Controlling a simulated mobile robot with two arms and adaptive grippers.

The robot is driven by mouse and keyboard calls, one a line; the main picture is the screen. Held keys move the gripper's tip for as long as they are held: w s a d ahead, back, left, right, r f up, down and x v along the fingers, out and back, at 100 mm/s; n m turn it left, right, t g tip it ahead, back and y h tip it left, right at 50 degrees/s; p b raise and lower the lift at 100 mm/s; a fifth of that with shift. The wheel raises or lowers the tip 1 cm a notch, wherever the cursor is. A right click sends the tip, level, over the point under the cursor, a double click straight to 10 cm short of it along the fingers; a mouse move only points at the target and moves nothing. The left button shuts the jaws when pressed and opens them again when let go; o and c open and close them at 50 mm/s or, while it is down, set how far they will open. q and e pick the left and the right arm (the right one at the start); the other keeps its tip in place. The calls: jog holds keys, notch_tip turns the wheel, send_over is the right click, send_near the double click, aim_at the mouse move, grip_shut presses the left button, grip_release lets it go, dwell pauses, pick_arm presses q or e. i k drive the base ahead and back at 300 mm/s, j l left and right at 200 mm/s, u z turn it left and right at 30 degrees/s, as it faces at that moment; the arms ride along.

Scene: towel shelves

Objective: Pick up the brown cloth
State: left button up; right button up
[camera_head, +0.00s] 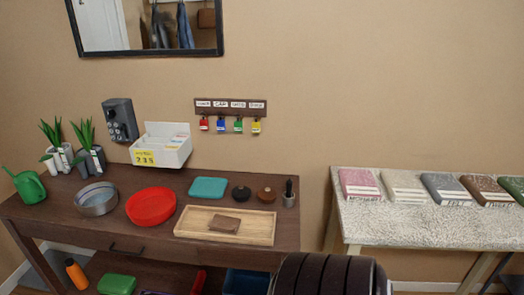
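A brown folded cloth (484,187) lies on the light, rough-topped table (380,222) at the right. It has a pale label band at its front edge. It sits in a row between a grey folded cloth (444,187) on its left and a green folded cloth (514,186) on its right, which the picture edge cuts off. Neither of my grippers is in view.
Pink (358,183) and cream (402,185) cloths continue the row leftward. The dark wooden table (60,215) at left holds a red bowl (151,204), a metal dish (97,199) and a wooden tray (185,225). A dark ribbed shape (325,275) fills the bottom middle.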

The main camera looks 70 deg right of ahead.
aim_at(224, 224)
jog(key=z, duration=1.85)
jog(key=i+l+u, duration=0.2)
jog(key=l, duration=0.35)
jog(key=l+u, duration=0.2)
jog(key=l, duration=0.35)
